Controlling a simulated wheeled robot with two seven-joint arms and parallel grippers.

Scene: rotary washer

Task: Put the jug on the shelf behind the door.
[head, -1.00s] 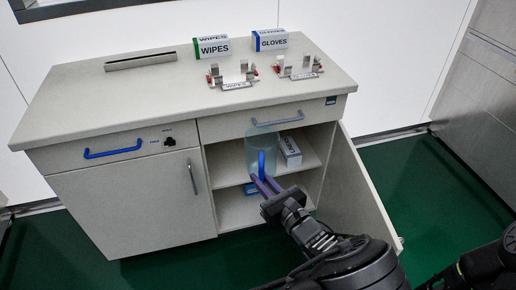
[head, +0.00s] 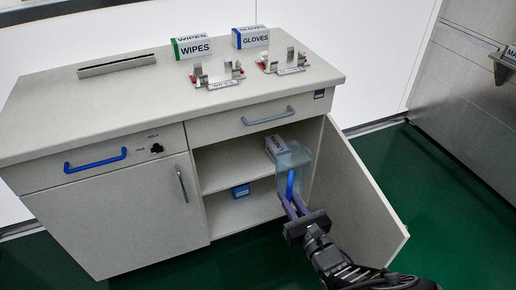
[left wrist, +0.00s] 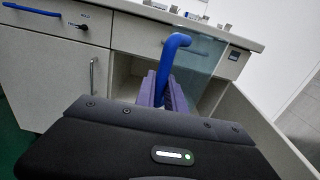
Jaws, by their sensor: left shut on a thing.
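The jug (head: 293,162) is translucent pale blue with a blue handle (head: 290,183). My left gripper (head: 291,205) is shut on the handle, and the jug is upright in front of the right part of the open compartment. In the left wrist view the blue handle (left wrist: 168,65) stands between the purple fingers, with the clear jug body (left wrist: 195,57) beyond. The shelf (head: 232,178) is inside the cabinet at mid height. The door (head: 352,195) is swung wide open to the right. My right gripper is not in view.
A white box (head: 274,146) stands on the shelf, partly behind the jug. A blue box (head: 240,190) is on the compartment floor below. The shelf's left part is clear. Wipes and gloves boxes (head: 191,47) and metal holders stand on the countertop (head: 130,95).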

